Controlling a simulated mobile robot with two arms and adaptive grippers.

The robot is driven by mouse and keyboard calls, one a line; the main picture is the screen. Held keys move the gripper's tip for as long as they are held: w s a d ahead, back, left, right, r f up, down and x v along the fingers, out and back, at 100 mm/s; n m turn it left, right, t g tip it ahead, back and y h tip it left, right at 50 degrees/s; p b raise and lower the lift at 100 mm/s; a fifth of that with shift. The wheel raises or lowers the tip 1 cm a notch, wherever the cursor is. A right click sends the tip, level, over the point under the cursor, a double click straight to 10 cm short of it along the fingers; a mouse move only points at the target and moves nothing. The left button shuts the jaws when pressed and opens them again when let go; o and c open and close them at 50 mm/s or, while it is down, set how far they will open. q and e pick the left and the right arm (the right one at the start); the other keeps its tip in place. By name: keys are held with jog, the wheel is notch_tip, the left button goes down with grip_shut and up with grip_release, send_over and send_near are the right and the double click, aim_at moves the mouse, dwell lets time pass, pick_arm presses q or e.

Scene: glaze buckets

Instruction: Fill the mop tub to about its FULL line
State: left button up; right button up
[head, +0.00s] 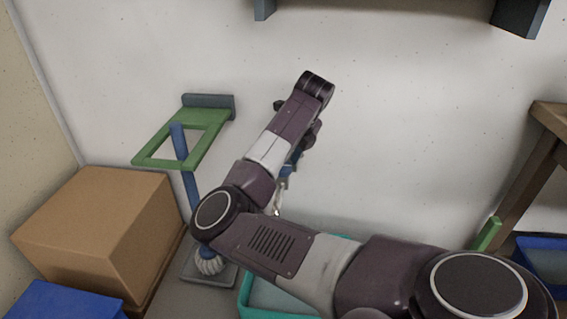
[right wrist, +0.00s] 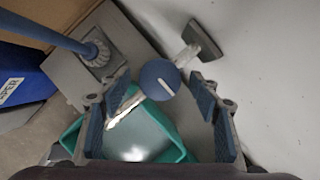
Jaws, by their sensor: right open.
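The teal mop tub (head: 243,296) stands low by the wall, partly hidden behind my right arm. In the right wrist view the tub (right wrist: 70,142) lies below the tap, with a pale, shiny surface inside. I cannot make out a FULL line or the level. The tap has a round blue knob (right wrist: 160,80) with a white mark and a silver spout (right wrist: 126,111) reaching over the tub. I cannot tell whether water runs. My right gripper (right wrist: 162,88) is open, its blue-padded fingers on either side of the knob, with visible gaps. My left gripper is not in view.
A mop with a blue handle (head: 191,187) stands on a grey base beside the tub, within a green wall bracket (head: 213,125). A cardboard box (head: 95,225) and blue bin (head: 55,302) are at left. A wooden table (head: 535,150) and another blue bin (head: 545,258) are at right.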

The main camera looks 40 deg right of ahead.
jog(key=v, duration=1.1)
jog(key=shift+s+r, duration=0.2)
jog(key=shift+r, duration=0.15)
